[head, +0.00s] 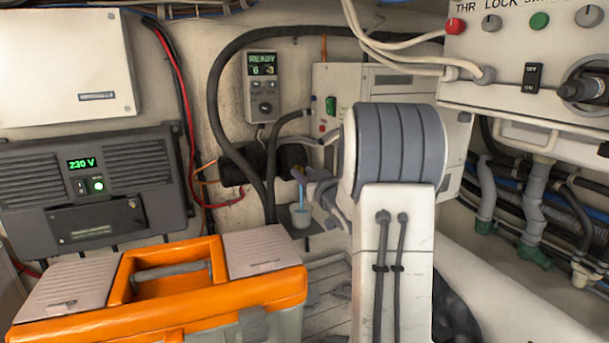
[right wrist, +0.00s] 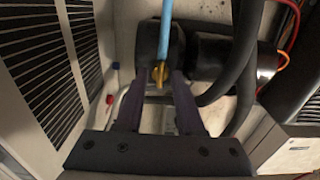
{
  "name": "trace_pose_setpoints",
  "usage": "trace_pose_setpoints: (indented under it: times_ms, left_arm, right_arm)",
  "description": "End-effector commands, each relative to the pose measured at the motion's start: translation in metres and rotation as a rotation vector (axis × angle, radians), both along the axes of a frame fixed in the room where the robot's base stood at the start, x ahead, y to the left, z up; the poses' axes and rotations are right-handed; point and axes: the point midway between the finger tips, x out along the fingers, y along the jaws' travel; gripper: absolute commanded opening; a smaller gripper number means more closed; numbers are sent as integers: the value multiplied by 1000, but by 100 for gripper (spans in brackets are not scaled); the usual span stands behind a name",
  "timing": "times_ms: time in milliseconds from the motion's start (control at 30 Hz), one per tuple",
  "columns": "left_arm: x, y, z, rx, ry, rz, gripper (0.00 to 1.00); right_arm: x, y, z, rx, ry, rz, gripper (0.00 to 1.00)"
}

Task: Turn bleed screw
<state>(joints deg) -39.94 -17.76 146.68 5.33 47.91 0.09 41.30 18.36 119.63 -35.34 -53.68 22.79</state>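The bleed screw (right wrist: 159,73) is a small brass piece at the end of a light blue tube (right wrist: 165,25), in front of a dark cylindrical unit (right wrist: 210,66). My right gripper (right wrist: 159,80) is open, with its dark fingers on either side of the screw. A gap shows between the screw and each finger; I cannot tell whether the tips reach past it. In the head view my right gripper (head: 316,187) is small and partly hidden by my own arm, close to the dark unit (head: 262,165) and the blue tube (head: 301,193). My left gripper is out of view.
A small grey cup (head: 300,216) stands below the blue tube. Black hoses (head: 215,95) loop around the unit. An orange toolbox (head: 200,292) stands at the front left. A control panel reading READY (head: 263,85) hangs above. A switch panel (head: 530,60) is at right.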

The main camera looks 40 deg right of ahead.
Motion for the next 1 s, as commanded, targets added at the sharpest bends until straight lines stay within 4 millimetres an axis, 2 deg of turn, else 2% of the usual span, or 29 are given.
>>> trace_pose_setpoints:
  times_ms: [300,433,567,800,1000]
  left_arm:
    - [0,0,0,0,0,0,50]
    - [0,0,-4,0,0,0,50]
    - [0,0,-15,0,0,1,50]
    - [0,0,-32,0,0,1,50]
    - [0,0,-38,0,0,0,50]
  right_arm:
    - [0,0,0,0,0,0,56]
    - [-6,1,-1,-1,-1,-1,56]
    - [-26,6,-3,-3,-2,-2,56]
    - [-73,16,-2,-4,-2,-4,56]
    - [-97,22,-1,-1,-1,-2,56]
